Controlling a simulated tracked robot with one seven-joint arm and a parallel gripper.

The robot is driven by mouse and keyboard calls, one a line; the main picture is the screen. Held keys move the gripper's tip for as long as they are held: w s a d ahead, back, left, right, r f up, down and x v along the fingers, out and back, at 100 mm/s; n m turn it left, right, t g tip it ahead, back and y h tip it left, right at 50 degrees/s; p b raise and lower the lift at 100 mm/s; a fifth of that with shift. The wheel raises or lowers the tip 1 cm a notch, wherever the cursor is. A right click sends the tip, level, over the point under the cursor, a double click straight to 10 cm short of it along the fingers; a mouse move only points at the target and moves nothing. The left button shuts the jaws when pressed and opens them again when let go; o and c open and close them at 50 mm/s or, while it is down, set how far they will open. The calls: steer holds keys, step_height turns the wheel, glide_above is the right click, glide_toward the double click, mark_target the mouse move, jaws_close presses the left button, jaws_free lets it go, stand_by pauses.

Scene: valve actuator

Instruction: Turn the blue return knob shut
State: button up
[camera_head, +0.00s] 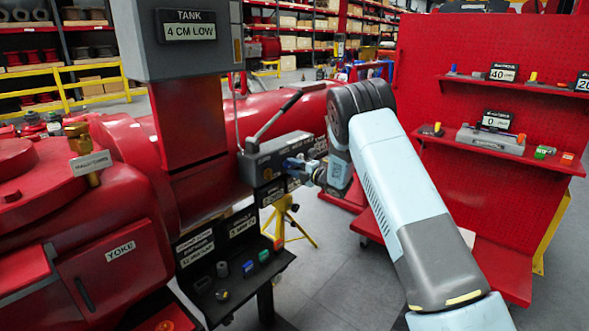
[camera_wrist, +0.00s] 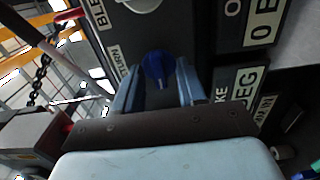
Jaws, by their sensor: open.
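The blue return knob (camera_wrist: 158,68) shows in the wrist view on a dark panel, beside a label whose visible part reads "TURN". My gripper (camera_wrist: 157,80) is open, with one finger on the left of the knob and one on the right. A gap shows on each side of the knob, and I cannot tell whether either finger touches it. In the head view my gripper (camera_head: 303,168) is at the front of the grey hand-pump block (camera_head: 268,160). The knob is hard to make out there behind the fingers.
A pump lever (camera_head: 275,117) rises from the block. A pale round fitting (camera_wrist: 143,4) sits above the knob in the wrist view. A dark shelf with small knobs (camera_head: 235,275) is below left. A red pegboard (camera_head: 495,95) with shelves stands at right.

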steer(key=shift+c, duration=0.2)
jaws_close()
steer(key=shift+f+m, duration=0.1)
steer(key=shift+m, duration=0.3)
steer(key=m, duration=1.6)
steer(key=shift+s+f, duration=0.1)
steer(key=shift+f, duration=0.1)
stand_by(0.4)
